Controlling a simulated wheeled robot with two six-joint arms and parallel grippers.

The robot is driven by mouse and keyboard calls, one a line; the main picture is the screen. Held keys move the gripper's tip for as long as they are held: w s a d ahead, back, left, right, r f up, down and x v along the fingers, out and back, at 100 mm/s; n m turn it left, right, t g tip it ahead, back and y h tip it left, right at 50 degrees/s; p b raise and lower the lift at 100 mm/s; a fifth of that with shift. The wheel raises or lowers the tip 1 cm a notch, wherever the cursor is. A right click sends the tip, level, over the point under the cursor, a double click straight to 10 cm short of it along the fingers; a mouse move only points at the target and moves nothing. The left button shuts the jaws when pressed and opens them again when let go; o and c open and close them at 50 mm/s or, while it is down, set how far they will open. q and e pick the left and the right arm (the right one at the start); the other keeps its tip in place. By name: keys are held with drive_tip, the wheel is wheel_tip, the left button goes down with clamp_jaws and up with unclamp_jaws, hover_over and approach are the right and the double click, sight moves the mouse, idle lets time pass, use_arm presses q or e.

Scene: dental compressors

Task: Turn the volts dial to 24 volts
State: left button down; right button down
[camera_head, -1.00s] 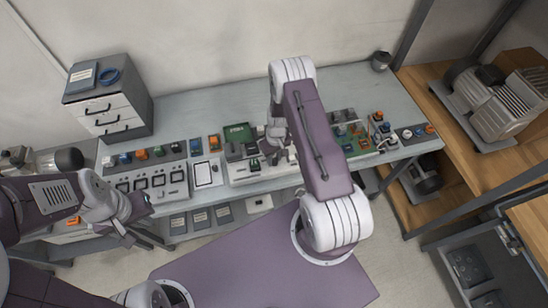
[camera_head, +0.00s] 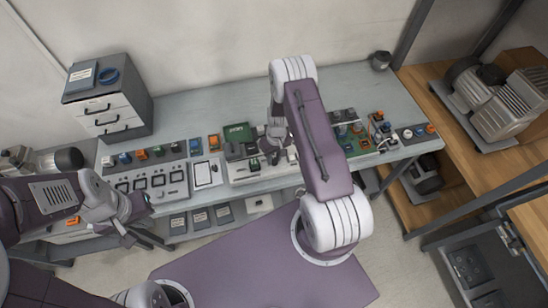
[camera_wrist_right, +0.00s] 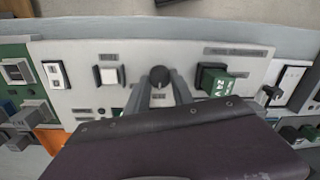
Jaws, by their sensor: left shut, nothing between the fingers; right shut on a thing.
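A grey-white panel (camera_wrist_right: 120,60) fills the upper part of the right wrist view. A black dial knob (camera_wrist_right: 159,76) stands on it between the two grey fingers of my right gripper (camera_wrist_right: 160,88). The fingers are shut on the knob. Its pointer and scale cannot be read. In the head view, my right gripper (camera_head: 272,155) is at the panel on the bench, partly hidden by my own arm. A green block marked 24 V (camera_wrist_right: 220,84) sits right of the knob. My left gripper (camera_head: 136,236) is shut and empty, in front of the bench at the left.
A square white button (camera_wrist_right: 108,75) and a rocker switch (camera_wrist_right: 56,74) are left of the knob. A black plug (camera_wrist_right: 270,93) is at the right. The bench (camera_head: 180,112) is bare behind the panels. A drawer unit (camera_head: 112,105) stands at its left end.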

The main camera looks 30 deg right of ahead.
drive_tip(key=shift+s+f+m+b, duration=0.15)
drive_tip(key=shift+m+b, duration=0.25)
drive_tip(key=shift+m, duration=0.7)
drive_tip(key=m, duration=0.2)
drive_tip(key=shift+m, duration=0.3)
drive_tip(key=m, duration=0.2)
drive_tip(key=shift+s+m, duration=0.1)
drive_tip(key=shift+m, duration=0.2)
drive_tip(key=shift+s+m, duration=0.1)
drive_tip(key=shift+m, duration=1.7)
drive_tip(key=c, duration=1.1)
unclamp_jaws()
